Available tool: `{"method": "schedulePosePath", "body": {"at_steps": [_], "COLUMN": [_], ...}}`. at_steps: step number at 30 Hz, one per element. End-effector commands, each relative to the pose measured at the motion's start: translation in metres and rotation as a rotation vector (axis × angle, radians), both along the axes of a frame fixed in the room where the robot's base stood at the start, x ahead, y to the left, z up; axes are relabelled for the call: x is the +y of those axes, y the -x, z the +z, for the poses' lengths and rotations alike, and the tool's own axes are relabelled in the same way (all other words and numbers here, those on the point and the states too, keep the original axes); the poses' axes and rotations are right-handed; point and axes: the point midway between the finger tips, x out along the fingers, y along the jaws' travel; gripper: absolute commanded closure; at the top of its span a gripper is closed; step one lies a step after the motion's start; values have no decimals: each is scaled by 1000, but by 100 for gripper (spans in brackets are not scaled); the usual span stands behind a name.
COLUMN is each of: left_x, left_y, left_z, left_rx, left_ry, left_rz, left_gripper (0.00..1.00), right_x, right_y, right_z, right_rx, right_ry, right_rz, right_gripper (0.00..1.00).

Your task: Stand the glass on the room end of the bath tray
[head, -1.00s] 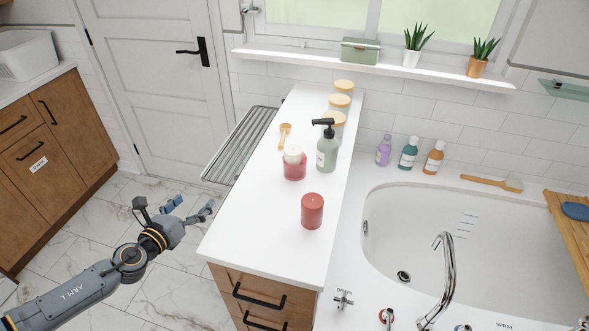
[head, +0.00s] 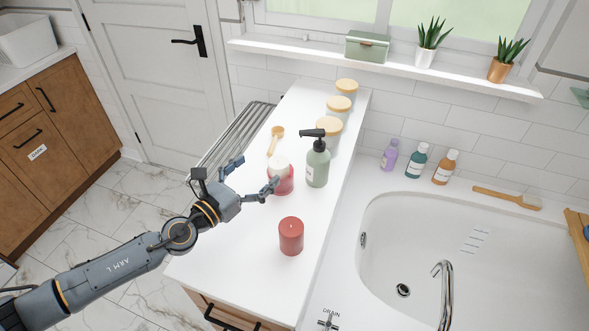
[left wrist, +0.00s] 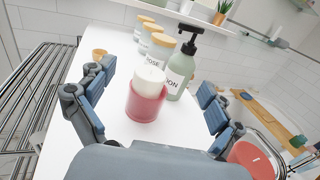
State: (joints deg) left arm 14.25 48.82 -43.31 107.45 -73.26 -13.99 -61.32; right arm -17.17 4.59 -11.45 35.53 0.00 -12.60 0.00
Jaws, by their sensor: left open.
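A pinkish-red glass (head: 283,184) stands upright on the white counter, with a white rounded thing (head: 279,167) in its top. In the left wrist view the glass (left wrist: 146,106) stands between the spread fingers, apart from both. My left gripper (head: 255,175) is open at the glass's left side in the head view, one finger crossing in front of the glass. My right gripper is not in view.
A green pump bottle (head: 318,166) stands close behind the glass to the right. A red candle (head: 291,236) stands nearer the front. The bathtub (head: 440,235) lies to the right.

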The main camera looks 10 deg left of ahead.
Motion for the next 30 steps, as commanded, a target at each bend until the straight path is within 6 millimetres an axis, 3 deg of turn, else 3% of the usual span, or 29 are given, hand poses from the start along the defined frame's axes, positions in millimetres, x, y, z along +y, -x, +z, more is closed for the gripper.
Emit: {"method": "schedulePosePath", "body": {"at_steps": [5, 12, 16, 25, 30], "left_x": [0, 1, 0, -12, -25], "left_y": [0, 0, 0, -21, -46], "left_z": [-13, -65, -85, -79, -78], "left_rx": [4, 2, 1, 1, -1], "left_ry": [0, -1, -2, 2, 2], "left_rz": [1, 1, 1, 0, 0], "left_gripper": [8, 8, 8, 8, 8], "right_x": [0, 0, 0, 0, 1], "right_y": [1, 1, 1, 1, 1], "right_z": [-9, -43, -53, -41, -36], "right_rx": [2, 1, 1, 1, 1], "right_ry": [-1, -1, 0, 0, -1], "right_rz": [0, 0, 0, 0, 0], "right_gripper": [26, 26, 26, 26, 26]}}
